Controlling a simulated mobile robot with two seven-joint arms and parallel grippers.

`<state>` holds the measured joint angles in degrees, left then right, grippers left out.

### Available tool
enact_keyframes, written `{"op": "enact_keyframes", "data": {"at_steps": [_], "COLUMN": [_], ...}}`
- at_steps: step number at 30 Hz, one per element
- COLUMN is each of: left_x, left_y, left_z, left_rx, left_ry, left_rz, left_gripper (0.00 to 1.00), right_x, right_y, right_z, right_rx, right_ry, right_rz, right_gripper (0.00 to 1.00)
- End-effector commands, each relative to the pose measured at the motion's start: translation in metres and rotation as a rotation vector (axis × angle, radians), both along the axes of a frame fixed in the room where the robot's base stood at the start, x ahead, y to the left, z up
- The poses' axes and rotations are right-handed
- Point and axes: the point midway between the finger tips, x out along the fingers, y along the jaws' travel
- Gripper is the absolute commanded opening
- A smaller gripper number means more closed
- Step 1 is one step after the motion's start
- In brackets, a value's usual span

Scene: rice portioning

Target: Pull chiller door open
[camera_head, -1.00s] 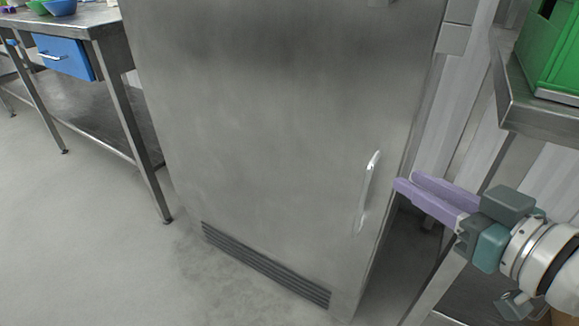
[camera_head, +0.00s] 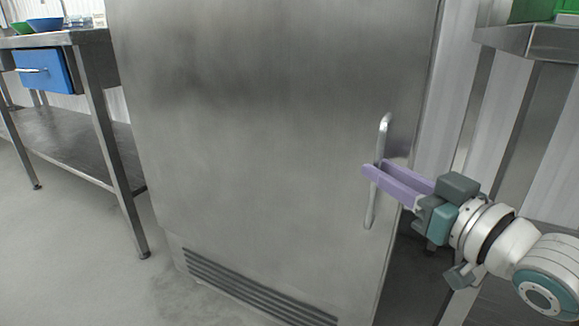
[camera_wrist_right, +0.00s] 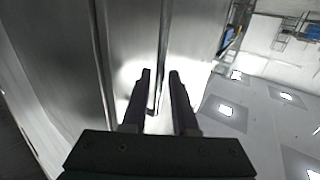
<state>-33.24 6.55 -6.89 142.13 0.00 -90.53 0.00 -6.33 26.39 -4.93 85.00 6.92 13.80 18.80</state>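The chiller door (camera_head: 270,120) is a tall grey steel panel and looks closed. Its vertical bar handle (camera_head: 384,130) is near the right edge of the door and also shows in the right wrist view (camera_wrist_right: 163,50). My right gripper (camera_head: 377,168) has its purple fingers at the handle, one on each side of the bar. In the right wrist view the fingers (camera_wrist_right: 159,78) are apart, with the bar running between them and gaps visible, so the gripper is open. My left gripper is not in view.
A steel table (camera_head: 60,38) with a blue drawer (camera_head: 42,68) and bowls stands at the left. A steel shelf (camera_head: 535,40) with a green crate (camera_head: 533,10) is at the right, close to my right arm. A vent grille (camera_head: 250,290) is low on the chiller. Floor at the left is clear.

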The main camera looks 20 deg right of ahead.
Motion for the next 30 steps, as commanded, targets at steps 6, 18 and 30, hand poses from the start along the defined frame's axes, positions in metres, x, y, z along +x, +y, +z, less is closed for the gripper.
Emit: {"op": "enact_keyframes", "data": {"at_steps": [6,18,30], "left_x": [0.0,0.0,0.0], "left_y": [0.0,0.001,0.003], "left_z": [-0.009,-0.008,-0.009], "left_rx": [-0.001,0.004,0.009], "left_ry": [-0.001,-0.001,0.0], "left_rz": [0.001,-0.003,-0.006], "left_gripper": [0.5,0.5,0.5], "right_x": [0.018,0.02,0.02], "right_y": [0.002,0.002,0.002], "right_z": [-0.001,0.0,0.0], "right_rx": [-0.001,0.0,0.0], "right_ry": [0.001,0.001,0.001], "right_rz": [0.0,0.0,0.0], "right_gripper": [0.27,0.14,0.0]}}
